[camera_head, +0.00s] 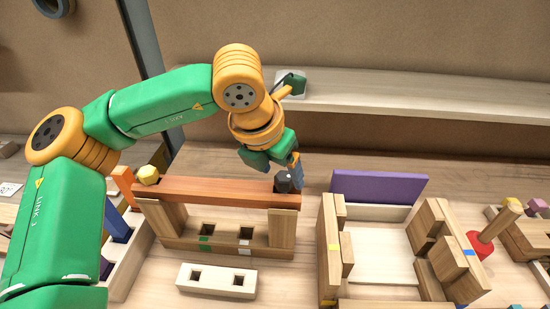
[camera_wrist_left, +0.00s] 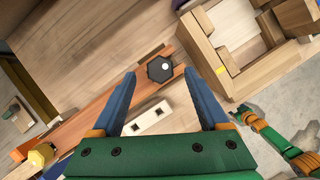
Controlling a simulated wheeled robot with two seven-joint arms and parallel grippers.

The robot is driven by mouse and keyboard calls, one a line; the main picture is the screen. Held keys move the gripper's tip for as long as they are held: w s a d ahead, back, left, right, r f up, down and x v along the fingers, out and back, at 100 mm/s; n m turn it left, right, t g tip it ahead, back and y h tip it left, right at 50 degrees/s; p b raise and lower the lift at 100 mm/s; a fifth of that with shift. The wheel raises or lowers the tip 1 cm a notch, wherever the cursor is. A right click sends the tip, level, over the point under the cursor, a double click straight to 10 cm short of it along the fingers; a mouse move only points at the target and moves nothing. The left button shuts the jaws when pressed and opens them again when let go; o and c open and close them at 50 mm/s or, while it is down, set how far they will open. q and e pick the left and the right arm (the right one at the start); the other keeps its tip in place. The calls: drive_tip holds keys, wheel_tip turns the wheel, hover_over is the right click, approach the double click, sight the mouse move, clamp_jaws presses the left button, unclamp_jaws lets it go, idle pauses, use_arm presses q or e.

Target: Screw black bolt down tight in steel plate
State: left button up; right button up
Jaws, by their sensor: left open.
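The black bolt (camera_head: 283,182) stands at the right end of a reddish-brown bar (camera_head: 215,191). Its dark hexagonal head also shows in the left wrist view (camera_wrist_left: 159,70). The bar looks like wood; I see no plate that looks like steel. My left gripper (camera_head: 294,170) is above and beside the bolt. In the left wrist view its two blue fingers (camera_wrist_left: 160,76) are spread wide, with the bolt head between the tips in the picture and gaps on both sides. How deep the bolt sits is hidden. My right gripper is not in view.
A yellow bolt (camera_head: 148,175) stands at the bar's left end. Wooden uprights hold the bar above a base with square holes. A white block (camera_head: 216,281) lies in front. A wooden frame (camera_head: 330,245) and a purple board (camera_head: 378,187) stand close on the right.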

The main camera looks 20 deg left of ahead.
sight(284, 194)
use_arm(q)
drive_tip(key=shift+x, duration=0.95)
drive_tip(key=shift+f, duration=0.25)
clamp_jaws()
drive_tip(key=shift+w+a+f+m+h, duration=0.1)
drive_tip(key=shift+m+h, duration=0.4)
drive_tip(key=shift+m, duration=0.6)
drive_tip(key=m+g+h+p, duration=0.1)
drive_tip(key=m, duration=0.3)
drive_tip(key=shift+a, duration=0.15)
drive_tip(key=shift+m+g+h+p, duration=0.3)
drive_tip(key=shift+m+p, duration=0.15)
drive_tip(key=shift+m, duration=0.25)
drive_tip(key=shift+f, duration=0.15)
